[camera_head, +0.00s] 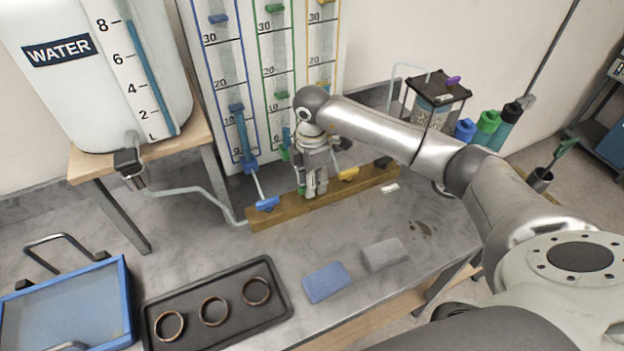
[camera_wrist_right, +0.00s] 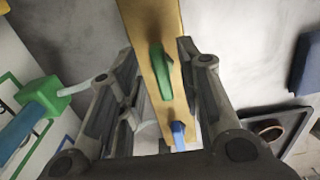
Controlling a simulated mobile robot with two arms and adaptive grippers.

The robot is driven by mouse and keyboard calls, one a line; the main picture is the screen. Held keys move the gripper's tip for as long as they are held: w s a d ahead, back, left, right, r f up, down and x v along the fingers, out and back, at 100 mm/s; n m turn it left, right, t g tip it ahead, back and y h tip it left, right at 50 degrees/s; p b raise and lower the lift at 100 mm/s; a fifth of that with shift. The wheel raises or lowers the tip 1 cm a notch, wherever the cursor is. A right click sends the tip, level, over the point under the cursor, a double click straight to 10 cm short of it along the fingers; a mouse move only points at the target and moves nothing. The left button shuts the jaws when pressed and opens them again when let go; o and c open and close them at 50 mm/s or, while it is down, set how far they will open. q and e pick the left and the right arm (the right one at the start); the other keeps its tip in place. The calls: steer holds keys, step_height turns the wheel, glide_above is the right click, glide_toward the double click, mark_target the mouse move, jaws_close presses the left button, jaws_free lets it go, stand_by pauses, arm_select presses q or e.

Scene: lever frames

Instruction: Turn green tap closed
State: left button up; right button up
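The green tap shows in the right wrist view as a green lever (camera_wrist_right: 160,72) on the wooden beam (camera_wrist_right: 148,22), lying roughly along the beam. My right gripper (camera_wrist_right: 155,58) is open, with one finger on each side of the green lever; I cannot tell whether either finger touches it. In the head view, the right gripper (camera_head: 316,190) points down at the beam (camera_head: 272,217) and hides most of the green tap. The blue tap lever (camera_head: 267,203) is to its left and the yellow tap lever (camera_head: 348,174) to its right. My left gripper is not in view.
Tall gauge tubes with blue, green and yellow scales (camera_head: 265,75) stand behind the beam. A water tank (camera_head: 60,90) is at the left. A black tray with rings (camera_head: 190,296), a blue cloth (camera_head: 326,282) and a grey cloth (camera_head: 385,254) lie in front.

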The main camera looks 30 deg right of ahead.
step_height(320, 180, up, 12)
stand_by(0.6)
steer(key=shift+f, duration=0.1)
stand_by(0.4)
